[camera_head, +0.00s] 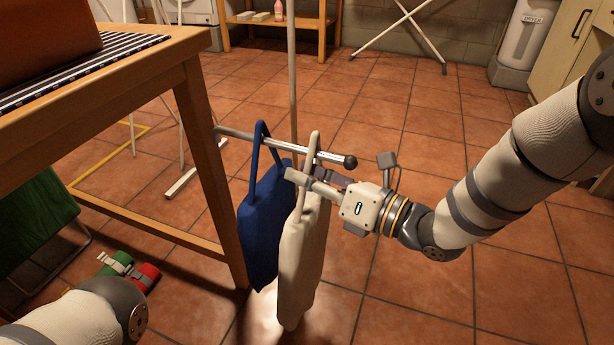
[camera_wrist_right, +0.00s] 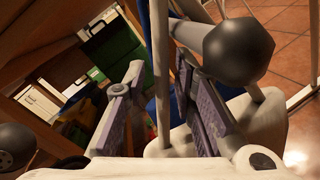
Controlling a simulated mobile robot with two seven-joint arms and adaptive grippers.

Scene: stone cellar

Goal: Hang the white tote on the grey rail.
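The grey rail (camera_head: 240,134) juts out to the right and ends in a dark ball (camera_head: 350,162), which also shows large in the right wrist view (camera_wrist_right: 238,52). A blue tote (camera_head: 262,225) hangs on it. The white tote (camera_head: 303,260) hangs upright just right of the blue one, nearer the ball. Its handle loop rises slightly above the rail and appears to be around it; whether it bears on the rail I cannot tell. My right gripper (camera_head: 315,181) is at the handles below the rail. Its fingers are spread, with a white strap (camera_wrist_right: 160,65) showing between them. My left gripper is out of view.
A wooden table (camera_head: 205,150) with a striped cloth stands left of the rail. A thin upright pole (camera_head: 292,70) stands behind the rail. Green and red rolled items (camera_head: 143,276) lie at lower left. The tiled floor right of the totes is clear.

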